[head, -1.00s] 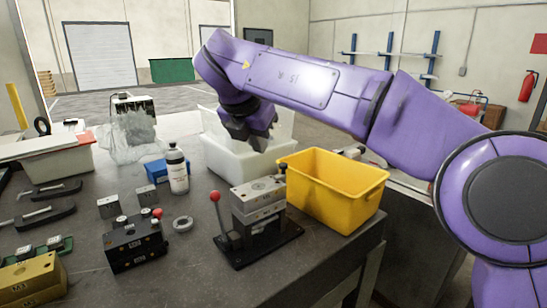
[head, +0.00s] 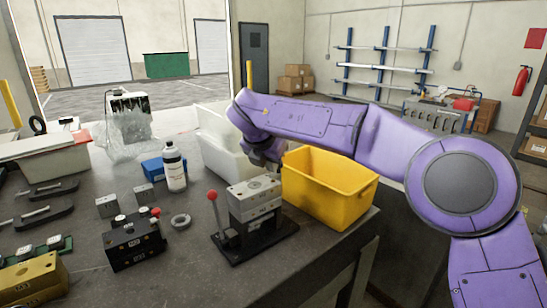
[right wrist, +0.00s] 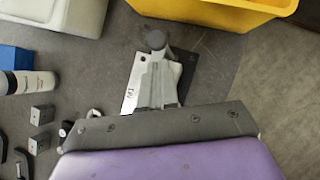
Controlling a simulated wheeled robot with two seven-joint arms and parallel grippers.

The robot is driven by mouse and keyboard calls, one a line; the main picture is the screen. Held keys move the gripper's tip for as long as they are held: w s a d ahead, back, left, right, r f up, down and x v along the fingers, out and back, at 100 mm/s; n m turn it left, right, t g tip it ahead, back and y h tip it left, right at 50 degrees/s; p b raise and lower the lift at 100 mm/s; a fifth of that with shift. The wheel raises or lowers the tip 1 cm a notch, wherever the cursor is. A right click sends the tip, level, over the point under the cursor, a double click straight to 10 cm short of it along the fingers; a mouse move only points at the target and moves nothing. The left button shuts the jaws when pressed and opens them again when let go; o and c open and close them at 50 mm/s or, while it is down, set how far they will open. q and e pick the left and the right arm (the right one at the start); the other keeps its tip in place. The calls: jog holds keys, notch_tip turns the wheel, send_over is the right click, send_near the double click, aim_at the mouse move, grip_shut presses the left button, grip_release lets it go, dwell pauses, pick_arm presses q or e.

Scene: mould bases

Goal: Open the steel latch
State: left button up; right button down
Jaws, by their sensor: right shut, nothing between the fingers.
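The steel mould block (head: 256,196) stands on a black base plate (head: 262,243) near the table's right edge. A lever with a red knob (head: 212,195) rises on its left side. In the right wrist view the block's steel face (right wrist: 130,98) shows partly behind my gripper; a dark round knob (right wrist: 156,40) shows just beyond the fingers. I cannot make out which part is the latch or its position. My right gripper (head: 264,160) is shut and empty, behind and above the block, beside the yellow bin; it also shows in the right wrist view (right wrist: 158,75). My left gripper is out of view.
A yellow bin (head: 345,208) stands close at the block's right and a white bin (head: 212,150) behind it. A black mould base (head: 130,245), a metal ring (head: 180,220) and a white bottle (head: 174,172) are at the left. Bare table lies in front.

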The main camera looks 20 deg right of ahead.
jog(key=shift+w+d, duration=0.45)
